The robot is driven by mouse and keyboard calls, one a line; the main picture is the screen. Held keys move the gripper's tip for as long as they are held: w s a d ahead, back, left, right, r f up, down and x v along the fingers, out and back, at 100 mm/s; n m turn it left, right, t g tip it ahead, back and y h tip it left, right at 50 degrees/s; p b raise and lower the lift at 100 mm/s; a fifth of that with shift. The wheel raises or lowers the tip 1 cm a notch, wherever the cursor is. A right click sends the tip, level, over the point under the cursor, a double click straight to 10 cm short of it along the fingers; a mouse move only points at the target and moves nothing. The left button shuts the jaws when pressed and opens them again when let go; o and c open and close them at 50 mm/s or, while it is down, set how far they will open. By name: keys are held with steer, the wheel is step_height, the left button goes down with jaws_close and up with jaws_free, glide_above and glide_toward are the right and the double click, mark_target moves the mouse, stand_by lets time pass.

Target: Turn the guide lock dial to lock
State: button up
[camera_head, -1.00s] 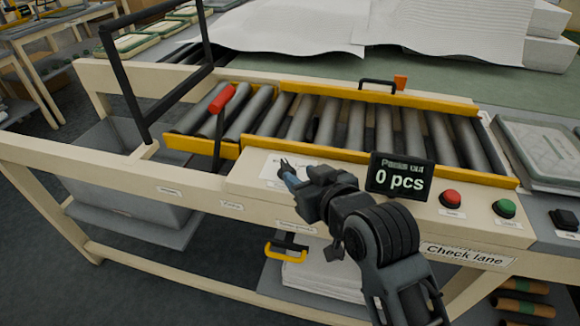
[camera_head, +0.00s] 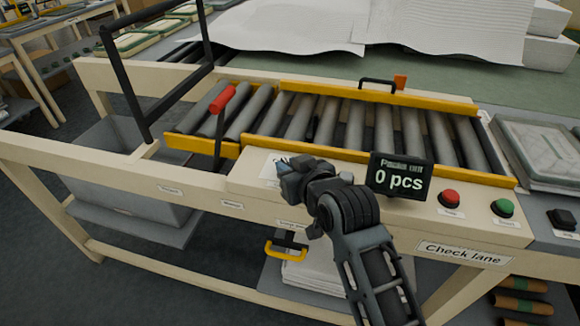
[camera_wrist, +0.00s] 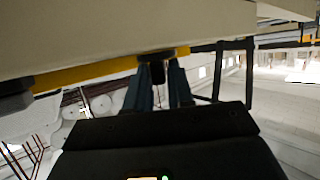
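My gripper (camera_head: 285,166) is over the front panel of the check lane, left of the black "0 pcs" display. In the wrist view my gripper (camera_wrist: 158,80) has its two blue-grey fingers apart, one on each side of a small dark knob (camera_wrist: 157,70). The knob lies by a yellow strip under a beige edge. It may be the guide lock dial, but I cannot read a mark on it. Whether the fingers touch it is unclear. In the head view no dial shows; my gripper and wrist cover part of the panel.
The display (camera_head: 400,177) stands close right of my wrist. A red button (camera_head: 449,199) and a green button (camera_head: 503,208) are further right. Behind are rollers (camera_head: 355,125) between yellow rails, a red-gripped lever (camera_head: 222,99) and a black frame (camera_head: 131,90). A yellow handle (camera_head: 284,253) is below.

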jaws_close()
steer(key=shift+a, duration=0.1)
steer(key=shift+a+m+t+h, duration=0.2)
steer(key=shift+m+t+h, duration=0.3)
steer(key=shift+m+h, duration=0.85)
steer(key=m+h+b, duration=0.3)
steer(key=h+b, duration=0.1)
steer(key=shift+a+f, duration=0.2)
steer(key=shift+f, duration=0.05)
steer(key=m+h+b, duration=0.1)
steer(key=b, duration=0.1)
steer(key=m+g+h+b, duration=0.1)
steer(key=m+h, duration=0.1)
steer(key=m+h+b, duration=0.2)
steer(key=shift+w+a+g+b, duration=0.1)
steer(key=shift+a+g+b, duration=0.2)
steer(key=shift+b, duration=0.05)
steer(key=m+g+h+b, duration=0.4)
steer(key=m+b, duration=0.1)
steer(key=shift+w+a+r+g+h+b, duration=0.1)
steer(key=shift+w+r+g+h+b, duration=0.1)
steer(key=shift+g+h+b, duration=0.1)
steer(key=shift+m, duration=0.25)
